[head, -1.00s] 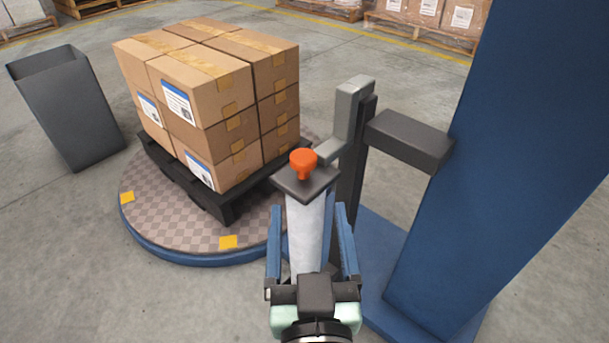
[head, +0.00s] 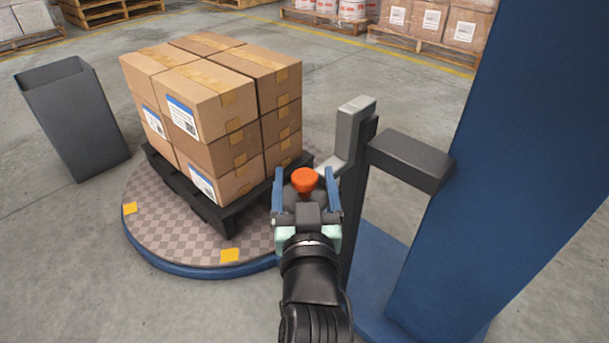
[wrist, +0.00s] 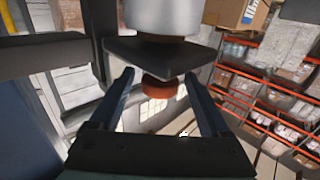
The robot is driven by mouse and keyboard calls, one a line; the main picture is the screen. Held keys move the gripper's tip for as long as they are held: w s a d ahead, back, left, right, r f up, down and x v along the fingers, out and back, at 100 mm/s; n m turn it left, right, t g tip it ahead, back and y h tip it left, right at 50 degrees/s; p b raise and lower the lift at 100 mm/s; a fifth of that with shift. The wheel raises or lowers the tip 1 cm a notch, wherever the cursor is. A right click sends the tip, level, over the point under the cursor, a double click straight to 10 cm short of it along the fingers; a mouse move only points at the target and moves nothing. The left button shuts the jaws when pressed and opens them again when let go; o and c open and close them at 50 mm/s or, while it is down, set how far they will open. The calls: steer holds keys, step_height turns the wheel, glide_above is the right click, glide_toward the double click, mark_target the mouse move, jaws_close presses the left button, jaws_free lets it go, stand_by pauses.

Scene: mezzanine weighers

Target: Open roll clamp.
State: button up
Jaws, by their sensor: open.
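The roll clamp shows as an orange knob (head: 304,180) on top of the wrapping machine's carriage, and also in the wrist view (wrist: 161,87) beneath a dark square plate (wrist: 160,57). The white film roll (wrist: 163,18) lies beyond the plate in the wrist view and is mostly hidden by my arm in the head view. My gripper (head: 306,190) is open, with its blue fingers to the left and right of the orange knob. In the wrist view the fingers (wrist: 158,100) stand apart from the knob, with visible gaps on both sides.
A dark mast and arm (head: 408,160) join the blue column (head: 455,190) close on the right. Stacked cartons (head: 215,105) sit on a black pallet on the turntable (head: 170,225). A grey bin (head: 75,120) stands at left.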

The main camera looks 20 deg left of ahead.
steer(key=shift+w+a, duration=0.1)
steer(key=shift+w, duration=0.05)
jaws_close()
stand_by(0.4)
